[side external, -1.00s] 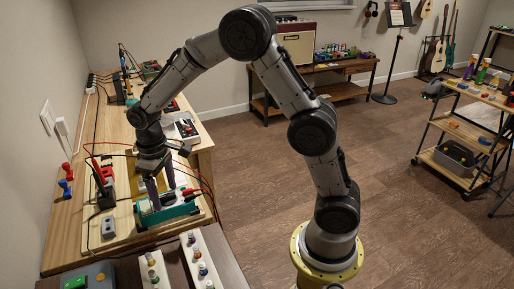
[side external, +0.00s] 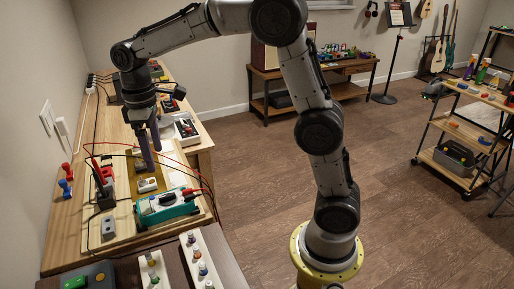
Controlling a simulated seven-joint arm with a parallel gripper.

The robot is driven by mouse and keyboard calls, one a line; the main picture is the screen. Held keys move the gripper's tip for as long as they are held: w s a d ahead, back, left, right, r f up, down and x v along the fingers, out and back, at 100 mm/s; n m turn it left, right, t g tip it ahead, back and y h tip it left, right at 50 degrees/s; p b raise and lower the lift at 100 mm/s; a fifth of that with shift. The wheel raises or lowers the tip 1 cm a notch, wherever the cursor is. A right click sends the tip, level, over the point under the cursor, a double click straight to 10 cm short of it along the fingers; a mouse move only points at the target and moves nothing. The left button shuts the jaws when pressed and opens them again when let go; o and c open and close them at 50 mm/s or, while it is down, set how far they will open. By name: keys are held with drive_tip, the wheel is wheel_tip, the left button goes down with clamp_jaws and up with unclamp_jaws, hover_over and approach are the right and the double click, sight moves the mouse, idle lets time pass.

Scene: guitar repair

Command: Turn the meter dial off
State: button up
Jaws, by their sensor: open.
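The teal meter (side external: 168,206) lies on the wooden board near the front of the bench, with red and black leads at its right end. Its dial is too small in this view to read its setting. My gripper (side external: 151,166) points down behind the meter, above a small white-topped block (side external: 147,185) on a yellowish plate. Its purple-grey fingers look apart and hold nothing that I can see. The gripper is clear of the meter.
Red and black cables (side external: 120,150) arch over the board behind the meter. White strips with several knobs (side external: 196,262) stand in front.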

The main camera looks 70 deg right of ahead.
drive_tip(key=s+d+r+t, duration=0.1)
drive_tip(key=s+r+t, duration=0.2)
drive_tip(key=s+r, duration=0.7)
drive_tip(key=s+f+m+t, duration=0.2)
drive_tip(key=s+f, duration=0.3)
drive_tip(key=s, duration=0.9)
drive_tip(key=shift+s+d+f+m, duration=0.15)
drive_tip(key=shift+s+d+m, duration=0.25)
drive_tip(key=shift+m, duration=0.4)
drive_tip(key=shift+w, duration=0.1)
drive_tip(key=shift+s+f+m+t, duration=0.15)
drive_tip(key=shift+s+f+m, duration=0.15)
drive_tip(key=shift+f, duration=0.4)
drive_tip(key=shift+s+f+m+t, duration=0.15)
drive_tip(key=shift+f+m, duration=0.25)
drive_tip(key=shift+f, duration=0.25)
